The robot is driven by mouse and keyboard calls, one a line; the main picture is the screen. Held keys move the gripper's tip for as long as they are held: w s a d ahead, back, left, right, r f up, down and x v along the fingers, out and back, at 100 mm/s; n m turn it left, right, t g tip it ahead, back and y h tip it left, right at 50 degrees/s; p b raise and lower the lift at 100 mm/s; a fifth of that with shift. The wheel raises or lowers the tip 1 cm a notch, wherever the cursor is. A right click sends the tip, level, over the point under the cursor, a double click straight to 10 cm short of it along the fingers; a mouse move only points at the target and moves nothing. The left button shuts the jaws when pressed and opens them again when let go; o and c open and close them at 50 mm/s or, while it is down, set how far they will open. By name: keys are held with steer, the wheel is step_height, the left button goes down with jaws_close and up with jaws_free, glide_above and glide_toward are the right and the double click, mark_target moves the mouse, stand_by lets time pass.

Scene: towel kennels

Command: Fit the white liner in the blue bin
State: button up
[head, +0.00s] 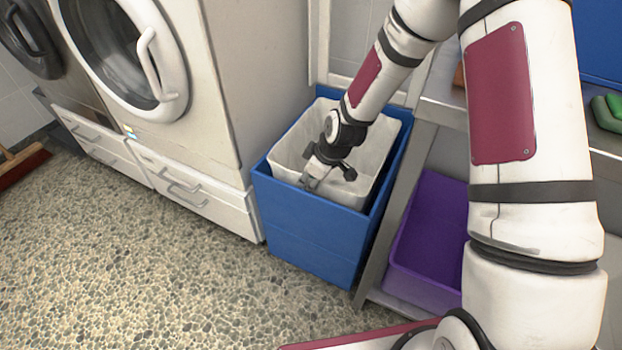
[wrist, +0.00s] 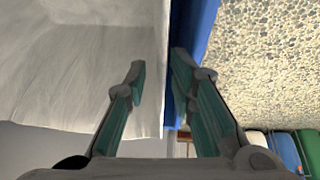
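The blue bin (head: 308,230) stands on the floor between a white washer and a metal table. The white liner (head: 370,150) is inside it, mouth up, with part of its rim showing above the bin's rim. My gripper (head: 311,180) is at the liner's front side. In the wrist view my gripper (wrist: 158,75) has its two fingers apart. The left finger is over the white liner (wrist: 70,70) and the right finger is by the blue bin wall (wrist: 188,40). The liner's edge shows between them. The liner's bottom is hidden in the bin.
The white washer (head: 225,90) stands close on the bin's left. The metal table's leg (head: 398,205) is close on the right, with a purple bin (head: 430,230) under the table. Green cloth (head: 606,112) lies on top. The pebbled floor (head: 170,270) in front is clear.

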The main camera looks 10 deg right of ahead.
step_height(320, 180, up, 24)
steer(key=f+p, duration=0.1)
steer(key=p, duration=1.6)
steer(key=s+a+p, duration=0.1)
steer(key=s+a, duration=0.8)
steer(key=s, duration=0.3)
steer(key=shift+r, duration=0.3)
steer(key=shift+s, duration=0.1)
steer(key=shift+d+r, duration=0.1)
steer(key=s+d+r+m+h+p, duration=0.15)
steer(key=s+d+r+p, duration=0.35)
steer(key=r, duration=0.7)
steer(key=s+d+r+m+p, duration=0.1)
steer(key=s+d+r+m, duration=0.35)
steer(key=r, duration=0.75)
steer(key=s+d+r+m+p, duration=0.2)
steer(key=s+d+r, duration=0.3)
steer(key=s+r, duration=0.2)
steer(key=s+d+r+m+h+p, duration=0.1)
steer(key=s+d+r+m+p, duration=0.2)
steer(key=s+d+r, duration=0.2)
steer(key=s+r, duration=0.3)
steer(key=s, duration=0.2)
steer(key=shift+s+d+r+t+p, duration=0.15)
steer(key=shift+s+d+t+p, duration=0.15)
steer(key=shift+t, duration=0.1)
